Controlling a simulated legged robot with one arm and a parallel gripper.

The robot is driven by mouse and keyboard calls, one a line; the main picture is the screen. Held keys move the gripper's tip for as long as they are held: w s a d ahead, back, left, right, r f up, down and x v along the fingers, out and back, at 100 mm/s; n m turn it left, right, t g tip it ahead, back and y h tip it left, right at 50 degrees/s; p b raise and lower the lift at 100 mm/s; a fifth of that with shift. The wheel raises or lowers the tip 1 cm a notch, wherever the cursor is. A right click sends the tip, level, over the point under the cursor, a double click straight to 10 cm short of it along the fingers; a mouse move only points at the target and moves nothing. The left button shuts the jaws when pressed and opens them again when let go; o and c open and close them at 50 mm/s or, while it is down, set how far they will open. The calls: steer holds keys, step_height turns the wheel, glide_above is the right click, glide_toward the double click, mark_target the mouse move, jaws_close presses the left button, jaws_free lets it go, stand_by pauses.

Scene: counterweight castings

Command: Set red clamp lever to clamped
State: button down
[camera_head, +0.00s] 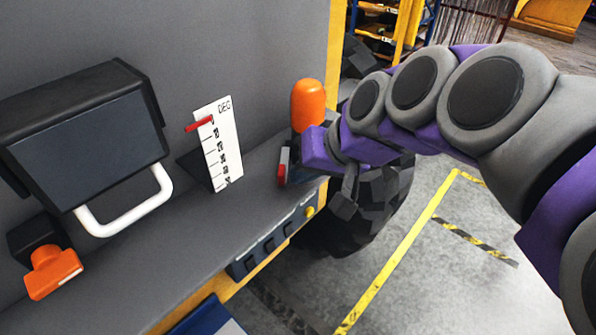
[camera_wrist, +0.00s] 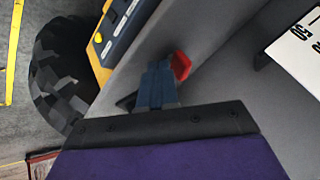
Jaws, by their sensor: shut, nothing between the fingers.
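The red clamp lever (camera_head: 282,173) shows as a small red piece near the right end of the grey ledge in the head view. In the wrist view its red end (camera_wrist: 181,66) shows just beyond and to the right of my fingertips. The rest of the lever is hidden. My gripper (camera_wrist: 158,72) is shut and empty, its bluish fingers side by side close to the red end; I cannot tell whether they touch it. In the head view my gripper (camera_head: 292,156) reaches in from the right, at the lever, and partly hides it.
A white degree scale (camera_head: 221,145) with a red pointer (camera_head: 199,124) stands left of the lever. An orange dome (camera_head: 307,104) is behind my gripper. A dark box with a white handle (camera_head: 126,205) and an orange knob (camera_head: 53,272) are at left. A black tyre (camera_head: 375,215) stands below.

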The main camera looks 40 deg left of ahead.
steer(key=shift+w+d+r+b, duration=0.5)
steer(key=shift+d+r+b, duration=0.5)
steer(key=shift+d+r, duration=3.5)
steer(key=s+d+f+m+h+b, duration=0.15)
steer(key=d+f+b, duration=0.45)
steer(key=f, duration=0.7)
steer(key=s+d+f+m+h+b, duration=0.1)
steer(key=d+f+m+h+b, duration=0.25)
steer(key=d+f, duration=0.7)
steer(key=s+d+f+m+g+h+b, duration=0.1)
steer(key=s+d+f+b, duration=0.4)
steer(key=f, duration=0.6)
steer(key=s+d+f+m+g+h+b, duration=0.1)
steer(key=s+d+f+m+b, duration=0.1)
steer(key=s+d+f+b, duration=0.2)
steer(key=s+d+f, duration=0.3)
steer(key=f, duration=0.5)
steer(key=shift+s+d+m+b, duration=0.3)
steer(key=shift+m+b, duration=0.05)
steer(key=shift+m, duration=0.05)
